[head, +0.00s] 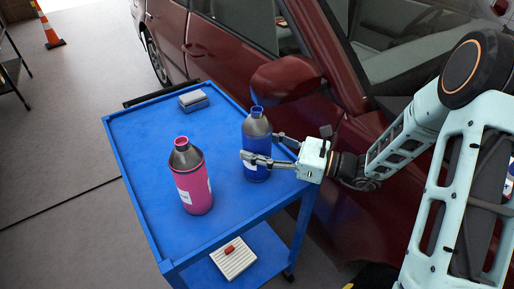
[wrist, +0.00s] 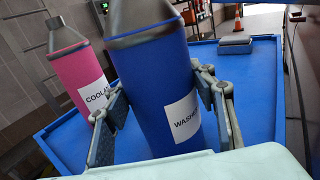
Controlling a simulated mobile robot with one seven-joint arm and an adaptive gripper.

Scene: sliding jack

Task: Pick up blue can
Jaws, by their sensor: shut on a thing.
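The blue can (head: 257,150) is a bottle-shaped container with a dark grey shoulder and a blue cap. It stands upright near the right edge of the blue cart top. My gripper (head: 262,148) comes from the right and is shut on the can's body, one finger on each side. In the wrist view the can (wrist: 155,85) fills the middle, tilted in the picture, with a white label partly reading "WASH". The gripper's fingers (wrist: 160,98) press on both its sides. I cannot tell whether its base touches the cart.
A pink can (head: 192,180) stands on the cart (head: 150,150), left of the blue can. A grey block (head: 193,100) lies at the far end. A dark red car (head: 225,55) stands close behind the cart. A lower shelf holds a white item (head: 233,258). The cart's left part is clear.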

